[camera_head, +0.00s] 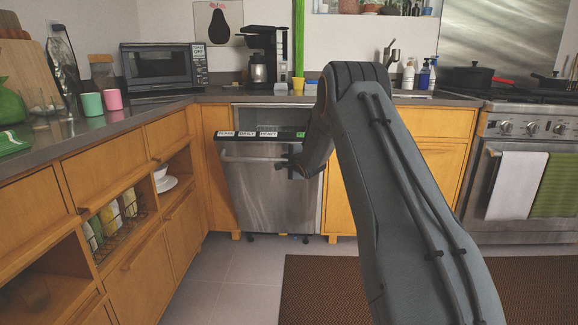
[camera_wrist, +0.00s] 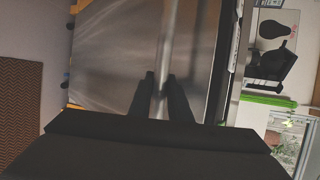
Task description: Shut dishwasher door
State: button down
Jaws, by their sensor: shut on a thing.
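The stainless dishwasher door (camera_head: 268,198) is partly open, its top edge tilted out from the cabinet front. A dark control strip with labels (camera_head: 262,135) runs along its top. The horizontal bar handle (camera_head: 248,159) crosses the upper door. My gripper (camera_head: 285,166) is at the handle's right part, partly hidden by my arm. In the wrist view my gripper (camera_wrist: 160,78) has one dark finger on each side of the handle (camera_wrist: 166,38) and is shut on it. The door face (camera_wrist: 108,60) fills much of that view.
Maple cabinets with drawers and open shelves (camera_head: 120,200) stand to the left. A stove with hanging towels (camera_head: 516,184) is at the right. A brown rug (camera_head: 320,290) lies on the floor before the cabinets. Grey tiled floor (camera_head: 235,275) in front of the door is clear.

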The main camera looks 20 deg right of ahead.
jog(key=shift+w+d+r, duration=0.1)
jog(key=shift+w+r, duration=0.45)
jog(key=shift+w, duration=0.05)
jog(key=c, duration=1.9)
grip_release()
jog(key=shift+d+f, duration=0.1)
jog(key=shift+s, duration=0.25)
jog(key=p+v, duration=0.2)
jog(key=v, duration=0.5)
jog(key=shift+s, duration=0.15)
